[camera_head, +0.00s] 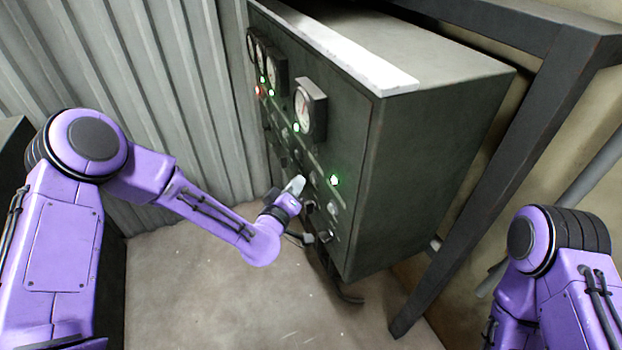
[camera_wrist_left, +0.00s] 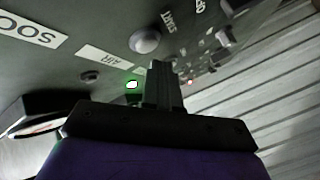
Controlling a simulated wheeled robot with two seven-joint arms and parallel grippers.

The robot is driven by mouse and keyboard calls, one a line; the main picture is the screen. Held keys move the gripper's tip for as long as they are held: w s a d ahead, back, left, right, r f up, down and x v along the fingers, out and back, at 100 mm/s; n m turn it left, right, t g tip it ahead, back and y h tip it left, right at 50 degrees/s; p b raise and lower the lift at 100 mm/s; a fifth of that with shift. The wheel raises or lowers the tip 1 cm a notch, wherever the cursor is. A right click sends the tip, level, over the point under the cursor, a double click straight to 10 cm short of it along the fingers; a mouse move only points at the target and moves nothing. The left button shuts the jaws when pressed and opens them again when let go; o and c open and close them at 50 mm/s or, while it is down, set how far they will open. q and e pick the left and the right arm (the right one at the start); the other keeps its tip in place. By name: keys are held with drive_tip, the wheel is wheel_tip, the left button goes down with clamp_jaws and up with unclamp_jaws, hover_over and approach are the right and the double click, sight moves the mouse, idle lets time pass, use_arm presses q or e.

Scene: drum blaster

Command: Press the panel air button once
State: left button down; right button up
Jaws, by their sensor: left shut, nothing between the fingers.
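The dark green control panel (camera_head: 355,140) stands in the middle of the head view, with gauges, lit lamps and several buttons on its front face. My left gripper (camera_head: 297,184) is shut and empty, close to the lower part of that face. In the left wrist view, its closed fingers (camera_wrist_left: 164,82) point at the panel. A label reading AIR (camera_wrist_left: 106,60) is left of the fingers, with a silver domed button (camera_wrist_left: 145,41) beside it. I cannot tell whether the fingertips touch the panel. In the head view I cannot tell which button is the air one. My right gripper is not in view.
A green lamp (camera_wrist_left: 132,85) glows close to the fingers; another green lamp (camera_head: 334,181) shows in the head view. A round gauge (camera_head: 309,108) juts from the panel. A corrugated wall (camera_head: 150,90) is behind left, and a dark metal frame (camera_head: 500,170) stands right.

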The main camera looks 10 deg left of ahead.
use_arm(q)
drive_tip(key=shift+w+d, duration=0.25)
drive_tip(key=shift+d, duration=0.15)
drive_tip(key=shift+w+d+b, duration=0.25)
drive_tip(key=shift+d+b, duration=0.05)
drive_tip(key=shift+d, duration=0.05)
idle(0.7)
idle(0.4)
drive_tip(key=shift+s+a, duration=0.5)
drive_tip(key=shift+a, duration=0.25)
drive_tip(key=s+a, duration=0.1)
drive_tip(key=a, duration=0.1)
drive_tip(key=s+a, duration=0.1)
drive_tip(key=a, duration=0.1)
drive_tip(key=shift+s, duration=0.4)
idle(0.3)
